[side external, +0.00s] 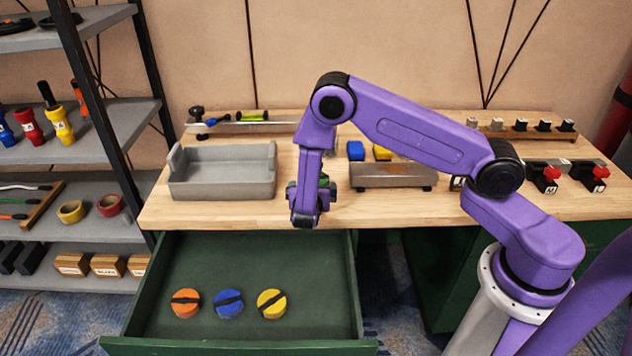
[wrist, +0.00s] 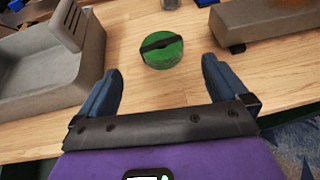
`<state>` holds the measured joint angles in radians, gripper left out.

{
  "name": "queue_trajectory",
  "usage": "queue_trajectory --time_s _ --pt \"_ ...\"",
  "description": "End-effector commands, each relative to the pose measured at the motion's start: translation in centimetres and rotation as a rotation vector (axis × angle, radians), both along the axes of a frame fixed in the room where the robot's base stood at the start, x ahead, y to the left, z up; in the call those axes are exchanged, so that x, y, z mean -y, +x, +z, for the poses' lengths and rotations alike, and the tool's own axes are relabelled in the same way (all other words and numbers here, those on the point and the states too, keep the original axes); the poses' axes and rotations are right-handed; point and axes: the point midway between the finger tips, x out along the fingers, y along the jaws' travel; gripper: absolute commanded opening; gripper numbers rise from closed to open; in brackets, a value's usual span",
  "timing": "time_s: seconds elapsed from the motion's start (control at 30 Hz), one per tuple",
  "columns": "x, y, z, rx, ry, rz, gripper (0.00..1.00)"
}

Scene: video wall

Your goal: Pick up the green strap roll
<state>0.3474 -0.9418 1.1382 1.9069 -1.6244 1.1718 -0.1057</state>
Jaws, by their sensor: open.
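The green strap roll (wrist: 163,56) lies flat on the wooden table, with a dark strap across its top. In the wrist view it sits just beyond my fingertips, roughly centred between them and apart from both. In the side view it is mostly hidden behind my gripper, with only a bit of green showing (side external: 324,180). My gripper (wrist: 161,72) is open and empty, its two blue-grey fingers spread wider than the roll. In the side view my gripper (side external: 305,212) hangs over the table's front part, between the grey tray and a grey block.
The grey open tray (side external: 222,188) stands left of the roll and the grey block (side external: 392,177) stands right. The open green drawer (side external: 240,345) below holds orange (side external: 185,310), blue (side external: 229,310) and yellow (side external: 271,310) strap rolls. A shelf rack (side external: 75,237) stands at left.

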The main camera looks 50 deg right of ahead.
Motion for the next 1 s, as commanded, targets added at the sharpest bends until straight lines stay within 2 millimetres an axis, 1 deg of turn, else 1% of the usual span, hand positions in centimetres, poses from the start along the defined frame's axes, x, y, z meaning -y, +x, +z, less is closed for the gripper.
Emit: queue_trajectory --time_s 0.03,0.1,0.3,0.57,0.8,0.9,1.0 --pt "0.8 0.6 -0.4 0.000 0.000 -0.004 1.00" --pt "1.8 1.3 -0.9 0.000 0.001 -0.004 1.00" --pt "4.0 3.2 -2.2 0.000 0.001 -0.003 1.00" --pt "5.2 4.2 -2.9 0.000 0.001 -0.001 1.00" --pt "7.4 5.9 -4.6 0.000 0.002 -0.005 1.00" --pt "8.0 6.6 -4.9 0.000 0.002 -0.002 1.00" --pt "8.4 6.9 -5.1 0.000 0.002 -0.002 1.00"
